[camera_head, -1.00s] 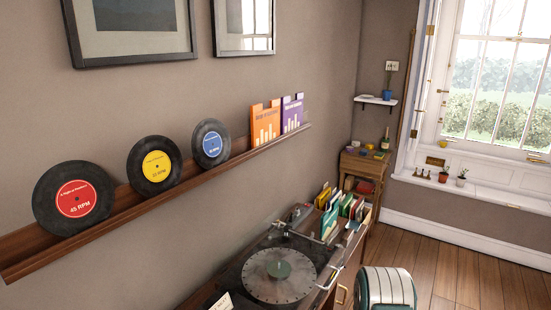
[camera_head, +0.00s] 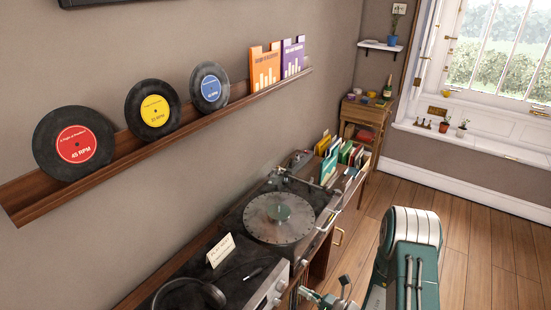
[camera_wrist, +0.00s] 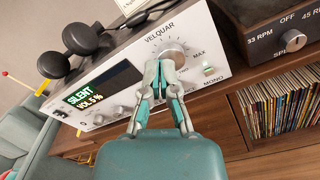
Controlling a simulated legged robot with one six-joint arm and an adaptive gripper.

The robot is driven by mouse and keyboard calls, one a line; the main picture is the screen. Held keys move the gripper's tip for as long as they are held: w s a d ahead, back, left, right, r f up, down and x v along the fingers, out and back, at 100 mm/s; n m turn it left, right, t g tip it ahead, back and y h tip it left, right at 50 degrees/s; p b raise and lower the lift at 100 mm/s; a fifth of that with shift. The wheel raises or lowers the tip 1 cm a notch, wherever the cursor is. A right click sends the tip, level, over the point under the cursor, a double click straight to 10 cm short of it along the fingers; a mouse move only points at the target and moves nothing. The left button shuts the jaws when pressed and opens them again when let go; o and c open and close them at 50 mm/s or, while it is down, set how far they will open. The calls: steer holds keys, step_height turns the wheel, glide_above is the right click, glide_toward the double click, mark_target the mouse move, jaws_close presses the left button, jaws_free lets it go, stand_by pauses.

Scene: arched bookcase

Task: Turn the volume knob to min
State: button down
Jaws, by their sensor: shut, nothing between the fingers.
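The volume knob (camera_wrist: 172,52) is a round silver dial on the amplifier's pale front panel (camera_wrist: 215,45), with a MAX mark to its right. The display (camera_wrist: 88,88) reads SILENT and VOL 5 %. My gripper (camera_wrist: 162,68) is shut, with its fingertips right at the lower left of the knob and overlapping its edge. I cannot tell whether they touch it. In the head view the amplifier (camera_head: 268,300) shows at the bottom, its front cut off by the frame edge; the knob cannot be made out there.
In the wrist view a unit with a speed knob (camera_wrist: 293,40) sits at right above shelved records (camera_wrist: 280,100). Open floor (camera_head: 470,240) lies to the right.

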mark_target(283, 275)
steer(key=shift+d, duration=0.1)
steer(key=shift+w+a+f+m, duration=0.4)
steer(key=shift+w+a+m, duration=0.2)
steer(key=shift+w+m, duration=0.35)
steer(key=shift+w+a+f+m, duration=0.45)
steer(key=shift+w+a+m, duration=0.2)
steer(key=shift+w+m, duration=0.35)
steer(key=shift+w+a+f+m, duration=0.4)
steer(key=shift+w+a+m, duration=0.2)
steer(key=shift+w+m, duration=0.35)
steer(key=shift+s, duration=0.15)
steer(key=shift+s+a+f, duration=0.15)
steer(key=shift+s, duration=0.15)
steer(key=shift+s+a+r, duration=0.1)
steer(key=shift+s+r, duration=0.05)
steer(key=shift+r, duration=0.1)
steer(key=shift+w+r, duration=0.2)
steer(key=shift+w, duration=0.05)
steer(key=shift+d, duration=0.3)
